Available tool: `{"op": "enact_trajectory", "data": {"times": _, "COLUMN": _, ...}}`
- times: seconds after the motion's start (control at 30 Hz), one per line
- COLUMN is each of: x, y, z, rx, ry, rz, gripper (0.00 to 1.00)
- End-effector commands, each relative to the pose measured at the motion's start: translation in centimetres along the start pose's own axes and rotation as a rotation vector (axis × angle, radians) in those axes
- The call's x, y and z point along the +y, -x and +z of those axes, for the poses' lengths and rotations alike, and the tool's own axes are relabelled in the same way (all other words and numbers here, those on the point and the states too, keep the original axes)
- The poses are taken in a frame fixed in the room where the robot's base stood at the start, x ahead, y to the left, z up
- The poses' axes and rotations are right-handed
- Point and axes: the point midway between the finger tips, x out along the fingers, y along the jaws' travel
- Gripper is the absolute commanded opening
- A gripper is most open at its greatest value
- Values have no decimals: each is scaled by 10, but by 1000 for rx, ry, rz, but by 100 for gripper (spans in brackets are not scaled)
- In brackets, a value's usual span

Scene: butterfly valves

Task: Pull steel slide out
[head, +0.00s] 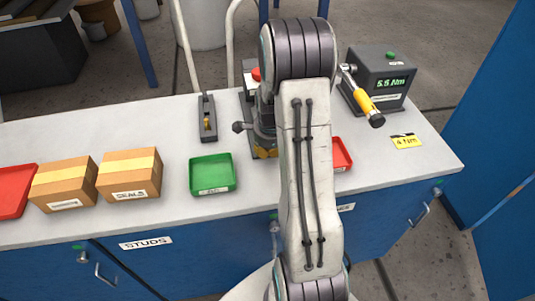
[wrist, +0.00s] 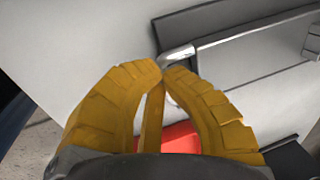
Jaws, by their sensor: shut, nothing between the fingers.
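My gripper (wrist: 162,68) has ridged yellow fingers, and their tips meet with nothing between them. In the wrist view a grey steel piece with a bright rounded front end, which looks like the steel slide (wrist: 235,55), lies in a dark frame just beyond and right of the fingertips. The tips overlap its near end in the picture; I cannot tell whether they touch it. In the head view my gripper (head: 265,151) is low over the bench, partly behind my arm. The slide cannot be made out there, as my arm covers that area.
A red tray (head: 342,154) is right of my arm and a green tray (head: 212,175) is left. Two cardboard boxes (head: 130,174) stand further left. A dark fixture (head: 207,118) stands behind the green tray. A torque display box (head: 378,79) with a yellow-handled tool (head: 364,101) is at right.

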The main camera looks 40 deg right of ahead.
Motion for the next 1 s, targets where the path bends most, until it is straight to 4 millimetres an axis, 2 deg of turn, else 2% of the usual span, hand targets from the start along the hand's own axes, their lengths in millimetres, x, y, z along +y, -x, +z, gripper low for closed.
{"op": "enact_trajectory", "data": {"times": 0.03, "x": 8, "y": -9, "z": 0, "rx": 0, "ry": -1, "rz": 9, "gripper": 0}}
{"op": "enact_trajectory", "data": {"times": 0.27, "x": 28, "y": -5, "z": 0, "rx": 0, "ry": -2, "rz": 10, "gripper": 0}}
{"op": "enact_trajectory", "data": {"times": 0.7, "x": 80, "y": 9, "z": 0, "rx": 2, "ry": -2, "rz": 12, "gripper": 0}}
{"op": "enact_trajectory", "data": {"times": 1.0, "x": 87, "y": 12, "z": 0, "rx": 2, "ry": -2, "rz": 16, "gripper": 0}}
